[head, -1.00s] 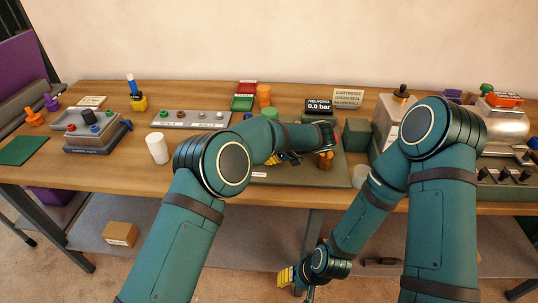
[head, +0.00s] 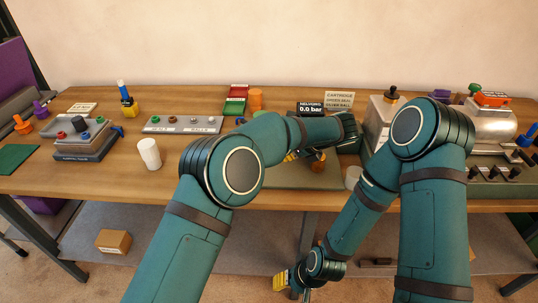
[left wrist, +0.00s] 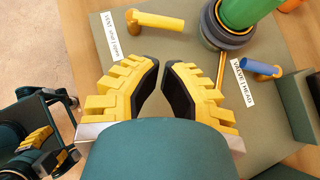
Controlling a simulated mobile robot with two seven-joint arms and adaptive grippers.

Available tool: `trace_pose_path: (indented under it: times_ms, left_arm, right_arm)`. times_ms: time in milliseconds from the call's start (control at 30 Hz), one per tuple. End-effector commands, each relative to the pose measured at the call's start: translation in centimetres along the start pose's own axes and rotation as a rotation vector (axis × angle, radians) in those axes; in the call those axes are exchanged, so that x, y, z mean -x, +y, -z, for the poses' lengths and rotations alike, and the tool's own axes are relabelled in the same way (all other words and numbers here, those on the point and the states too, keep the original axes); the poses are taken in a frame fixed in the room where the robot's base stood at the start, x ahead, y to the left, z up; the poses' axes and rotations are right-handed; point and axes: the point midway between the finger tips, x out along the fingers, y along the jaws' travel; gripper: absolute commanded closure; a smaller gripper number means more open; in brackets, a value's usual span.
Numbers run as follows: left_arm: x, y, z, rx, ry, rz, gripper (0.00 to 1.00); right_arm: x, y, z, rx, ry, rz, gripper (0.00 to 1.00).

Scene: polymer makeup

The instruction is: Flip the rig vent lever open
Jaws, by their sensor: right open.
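In the left wrist view a yellow lever (left wrist: 160,20) lies sideways on the grey-green rig plate (left wrist: 205,45), beside a label reading "VENT". My left gripper (left wrist: 161,64) is below the lever in that picture and apart from it. Its fingertips are close together, with a narrow gap and nothing seen between them. In the head view the left gripper (head: 292,156) is mostly hidden behind its own arm, over the rig, and the vent lever cannot be made out. My right gripper (head: 282,280) hangs open and empty below the table's front edge.
In the left wrist view a green cylinder in a dark ring (left wrist: 232,28) and a blue lever (left wrist: 260,68) labelled "VALVE HEAD" stand right of the vent lever. In the head view a white cylinder (head: 149,153) stands left of my left arm. The gauge sign (head: 311,108) reads 0.0 bar.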

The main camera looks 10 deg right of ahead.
Motion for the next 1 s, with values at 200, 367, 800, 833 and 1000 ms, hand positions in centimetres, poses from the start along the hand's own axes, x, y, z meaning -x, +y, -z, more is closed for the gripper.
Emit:
trace_pose_path:
  times_ms: [200, 367, 800, 833, 1000]
  left_arm:
    - [2.8, 0.0, 0.0, -0.001, 0.001, 0.001, 1.0]
    - [3.4, 0.0, 0.0, 0.0, 0.001, -0.001, 1.0]
    - [3.5, 0.0, -0.1, -0.001, 0.001, 0.0, 1.0]
    - [3.5, 0.0, -0.1, -0.001, 0.001, 0.0, 1.0]
    - [5.0, 0.0, -1.9, 0.0, 0.001, 0.0, 1.0]
  right_arm:
    - [0.0, 0.0, 0.0, 0.0, 0.0, 0.0, 0.53]
    - [0.0, 0.0, 0.0, 0.0, 0.0, 0.0, 0.53]
    - [0.1, 0.0, 0.0, 0.0, 0.0, 0.0, 0.53]
    - [0.2, -0.1, 0.0, 0.0, 0.0, 0.0, 0.53]
    - [2.3, -0.8, 0.4, -0.003, 0.004, -0.001, 0.53]
